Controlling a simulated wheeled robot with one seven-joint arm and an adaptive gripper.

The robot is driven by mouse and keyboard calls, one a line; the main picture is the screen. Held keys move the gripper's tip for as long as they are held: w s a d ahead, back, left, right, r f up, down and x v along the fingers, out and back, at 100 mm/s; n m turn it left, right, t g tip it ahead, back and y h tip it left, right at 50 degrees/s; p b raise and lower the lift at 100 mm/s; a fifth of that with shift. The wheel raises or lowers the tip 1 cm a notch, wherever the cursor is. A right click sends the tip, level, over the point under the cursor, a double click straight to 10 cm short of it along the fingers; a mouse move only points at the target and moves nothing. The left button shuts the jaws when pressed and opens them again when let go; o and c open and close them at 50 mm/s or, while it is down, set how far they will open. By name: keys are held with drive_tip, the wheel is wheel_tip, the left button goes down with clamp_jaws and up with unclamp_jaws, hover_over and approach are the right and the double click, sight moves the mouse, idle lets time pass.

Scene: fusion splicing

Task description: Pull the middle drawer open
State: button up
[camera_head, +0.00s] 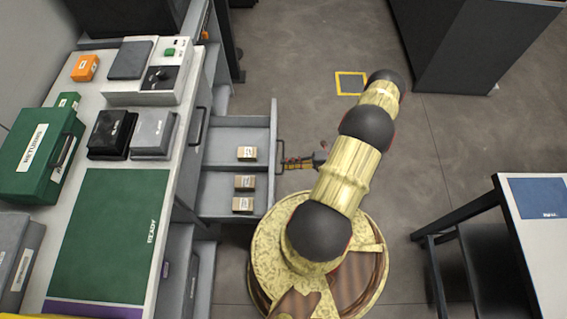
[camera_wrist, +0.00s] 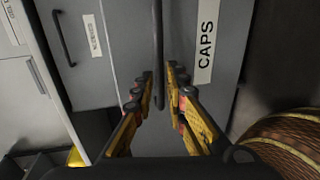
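The grey middle drawer (camera_head: 219,159) stands well out from the cabinet in the head view, with its inside showing. Small tan boxes lie in its two visible compartments. Its front carries a white CAPS label (camera_wrist: 207,48) in the wrist view. The dark bar handle (camera_wrist: 158,45) runs upright in that view, between the fingers of my gripper (camera_wrist: 159,78). In the head view my gripper (camera_head: 300,162) reaches the drawer's front from the right.
The bench above carries a green mat (camera_head: 112,235), black and grey boxes, a green RETURNS case (camera_head: 40,155) and a device (camera_head: 150,75). Another drawer front with a handle (camera_wrist: 63,38) shows in the wrist view. A table (camera_head: 535,225) stands at the right.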

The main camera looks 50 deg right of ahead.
drive_tip(key=v, duration=1)
idle(0.3)
